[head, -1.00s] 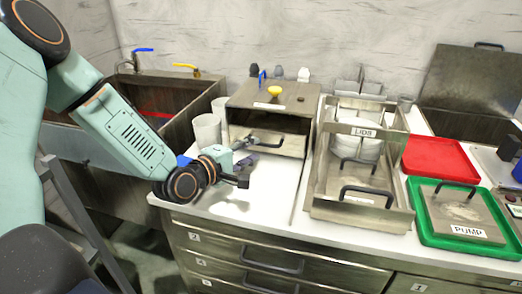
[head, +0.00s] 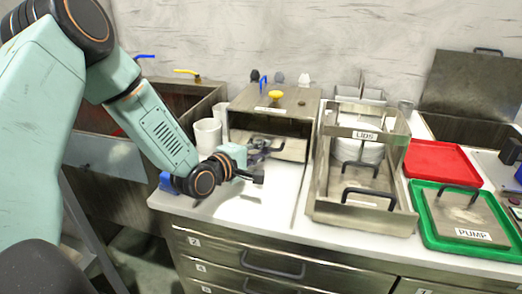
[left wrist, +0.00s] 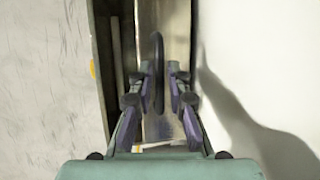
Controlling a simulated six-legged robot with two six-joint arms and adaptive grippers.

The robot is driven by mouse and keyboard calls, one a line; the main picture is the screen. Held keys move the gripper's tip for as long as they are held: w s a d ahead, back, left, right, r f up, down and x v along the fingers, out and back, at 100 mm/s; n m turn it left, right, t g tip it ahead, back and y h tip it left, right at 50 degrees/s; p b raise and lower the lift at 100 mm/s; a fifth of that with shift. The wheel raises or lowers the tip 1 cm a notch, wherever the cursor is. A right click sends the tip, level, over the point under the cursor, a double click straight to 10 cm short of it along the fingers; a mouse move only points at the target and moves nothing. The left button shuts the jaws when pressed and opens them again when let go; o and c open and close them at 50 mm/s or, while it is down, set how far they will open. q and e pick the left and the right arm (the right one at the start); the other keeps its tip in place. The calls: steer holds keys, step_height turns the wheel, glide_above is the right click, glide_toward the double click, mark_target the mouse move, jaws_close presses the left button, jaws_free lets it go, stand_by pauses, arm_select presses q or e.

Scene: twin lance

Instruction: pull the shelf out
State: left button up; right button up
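A metal box (head: 247,102) with a yellow knob on top stands on the counter. In its open front is a metal shelf (head: 293,149) with a dark handle, partly hidden by my gripper in the head view. My left gripper (head: 262,162) is in front of the box, with its fingers spread. In the left wrist view, the dark curved handle (left wrist: 158,72) lies in line with the gap between the fingers of my left gripper (left wrist: 162,85). A gap shows, and I cannot tell whether either finger touches it. My right gripper is not in view.
White cups (head: 208,134) stand left of the box, close to my left arm. A metal rack labelled LIDS (head: 322,197) stands to the right, then a red tray (head: 437,160) and a green tray (head: 428,222). White counter (head: 240,208) is clear before the box.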

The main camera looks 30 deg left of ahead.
arm_select(q)
jaws_close()
steer(key=shift+s, duration=0.15)
stand_by(0.4)
